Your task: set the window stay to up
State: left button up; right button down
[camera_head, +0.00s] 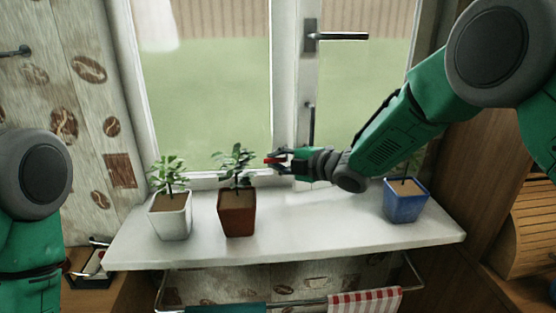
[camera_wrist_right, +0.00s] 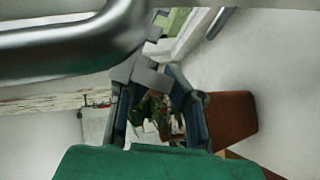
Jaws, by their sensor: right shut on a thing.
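My right gripper (camera_head: 276,161) is at the lower part of the white window frame, just above the sill, with its fingers pointing left. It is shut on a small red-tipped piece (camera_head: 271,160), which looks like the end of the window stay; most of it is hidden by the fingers. In the right wrist view the gripper (camera_wrist_right: 155,105) shows with a plant beyond its fingers, and the held part is hard to make out. A dark upright lever (camera_head: 311,125) is on the frame above the gripper. My left gripper is out of view.
A brown pot (camera_head: 237,218) with a plant stands close to the right gripper's tips. A white pot (camera_head: 171,220) and a blue pot (camera_head: 405,204) also stand on the white sill (camera_head: 315,230). The horizontal window handle (camera_head: 340,36) is higher up. A towel rail (camera_head: 290,305) runs below.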

jog(key=shift+a+r, duration=0.4)
jog(key=shift+r, duration=0.15)
jog(key=c, duration=1.8)
grip_release()
jog(key=shift+o, duration=1.2)
jog(key=shift+s+a+r, duration=0.2)
jog(key=shift+s+a, duration=0.05)
jog(key=shift+w+d+f, duration=0.15)
jog(key=v, duration=1.1)
jog(key=shift+s, duration=0.4)
jog(key=shift+d, duration=0.1)
